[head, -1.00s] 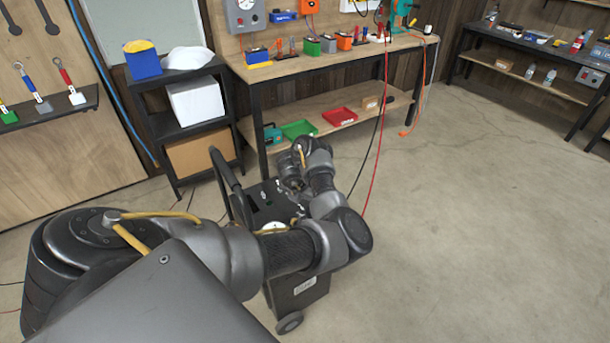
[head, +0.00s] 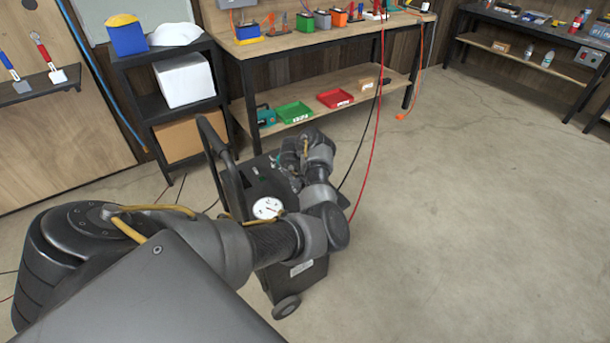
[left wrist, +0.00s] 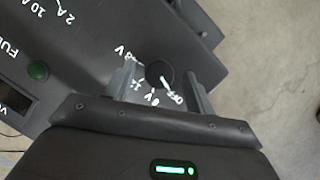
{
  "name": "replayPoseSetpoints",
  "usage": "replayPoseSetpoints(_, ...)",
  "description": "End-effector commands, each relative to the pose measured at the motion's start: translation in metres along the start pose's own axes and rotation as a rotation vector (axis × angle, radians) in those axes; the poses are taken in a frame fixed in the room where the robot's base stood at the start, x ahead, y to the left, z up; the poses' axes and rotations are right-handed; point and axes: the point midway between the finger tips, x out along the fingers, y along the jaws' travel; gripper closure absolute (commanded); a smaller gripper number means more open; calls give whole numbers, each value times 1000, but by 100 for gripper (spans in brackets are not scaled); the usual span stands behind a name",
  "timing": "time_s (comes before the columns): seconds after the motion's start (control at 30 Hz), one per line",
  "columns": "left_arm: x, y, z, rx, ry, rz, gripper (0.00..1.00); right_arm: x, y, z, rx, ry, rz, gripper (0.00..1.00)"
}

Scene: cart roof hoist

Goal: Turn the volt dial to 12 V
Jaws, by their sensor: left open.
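The volt dial (left wrist: 158,75) is a small round black knob on the dark panel in the left wrist view. Its white mark points toward the OFF label (left wrist: 174,97); other white volt labels sit around it, partly covered by a finger. My left gripper (left wrist: 160,80) is open, with one finger on each side of the dial; I cannot tell whether they touch it. In the head view the dark wheeled charger cart (head: 309,276) stands below my left arm, which hides the dial. My right gripper is not in view.
The cart has a white gauge (head: 267,208) and a tall black handle (head: 222,160). A green button (left wrist: 38,71) sits on the panel. A red cable (head: 376,130) hangs near the cart. A workbench (head: 290,52) and black shelf (head: 150,105) stand behind; floor is clear at right.

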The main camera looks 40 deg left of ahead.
Motion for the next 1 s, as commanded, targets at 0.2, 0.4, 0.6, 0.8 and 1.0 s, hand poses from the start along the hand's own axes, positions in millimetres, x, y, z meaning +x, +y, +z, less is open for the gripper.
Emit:
replayPoseSetpoints(0.2, 2, 0, 0, 1, 0, 0, 45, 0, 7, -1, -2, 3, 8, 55)
replayPoseSetpoints(0.4, 2, 0, 0, 1, 0, 0, 58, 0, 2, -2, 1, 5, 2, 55)
replayPoseSetpoints(0.6, 2, 0, 0, 1, 0, 0, 84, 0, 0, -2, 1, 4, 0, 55)
replayPoseSetpoints(0.8, 2, 0, 0, 6, 0, -2, 90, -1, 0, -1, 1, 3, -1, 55)
replayPoseSetpoints(1.0, 0, 1, 1, 56, 1, -25, 90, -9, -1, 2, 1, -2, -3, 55)
